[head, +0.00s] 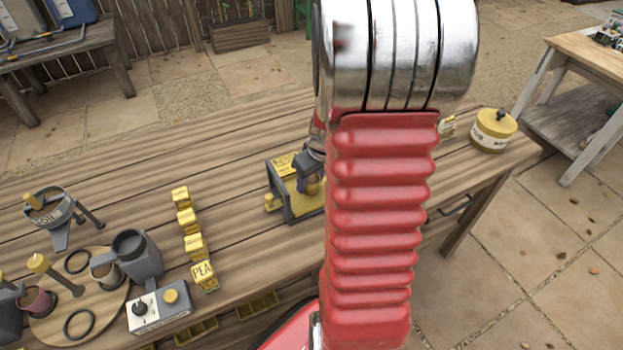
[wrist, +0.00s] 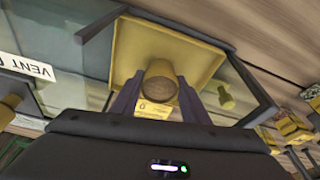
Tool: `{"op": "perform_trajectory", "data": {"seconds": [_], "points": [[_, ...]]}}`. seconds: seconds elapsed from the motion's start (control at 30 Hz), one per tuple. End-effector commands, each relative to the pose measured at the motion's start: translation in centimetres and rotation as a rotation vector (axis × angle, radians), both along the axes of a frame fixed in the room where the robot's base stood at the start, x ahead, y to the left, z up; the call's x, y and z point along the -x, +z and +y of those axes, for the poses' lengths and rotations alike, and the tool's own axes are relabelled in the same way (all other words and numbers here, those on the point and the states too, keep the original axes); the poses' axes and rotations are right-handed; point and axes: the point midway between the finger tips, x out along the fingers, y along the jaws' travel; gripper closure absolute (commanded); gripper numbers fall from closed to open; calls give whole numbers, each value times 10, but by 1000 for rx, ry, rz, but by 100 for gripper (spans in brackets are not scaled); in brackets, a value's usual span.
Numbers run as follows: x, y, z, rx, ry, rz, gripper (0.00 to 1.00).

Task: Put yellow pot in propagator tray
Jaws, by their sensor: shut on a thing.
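My gripper (wrist: 158,90) is shut on the yellow pot (wrist: 155,108), with one dark finger on each side. The pot's round brown top faces the wrist camera. In the wrist view, the yellow propagator tray (wrist: 135,42) with its dark frame lies around and behind the pot. I cannot tell whether the pot touches its floor. In the head view, the tray (head: 284,163) is on the wooden table, mid-right. My gripper (head: 310,167) is over its right part.
A row of yellow lettered blocks (head: 203,274) stands left of the tray. Farther left are a grey pitcher (head: 140,260), a control box (head: 157,309) and a round board (head: 50,327). A yellow lidded tin (head: 493,131) stands at the table's right end. The table behind the tray is clear.

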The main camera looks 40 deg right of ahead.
Motion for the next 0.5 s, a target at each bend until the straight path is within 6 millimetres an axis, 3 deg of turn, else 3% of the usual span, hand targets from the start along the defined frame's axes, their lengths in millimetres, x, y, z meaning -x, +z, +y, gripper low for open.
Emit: {"op": "perform_trajectory", "data": {"seconds": [0.17,0.2,0.5], "points": [[0,-2,0,-1,0,0,82],[0,-2,0,-1,0,0,58],[0,-2,0,0,0,0,40]]}}
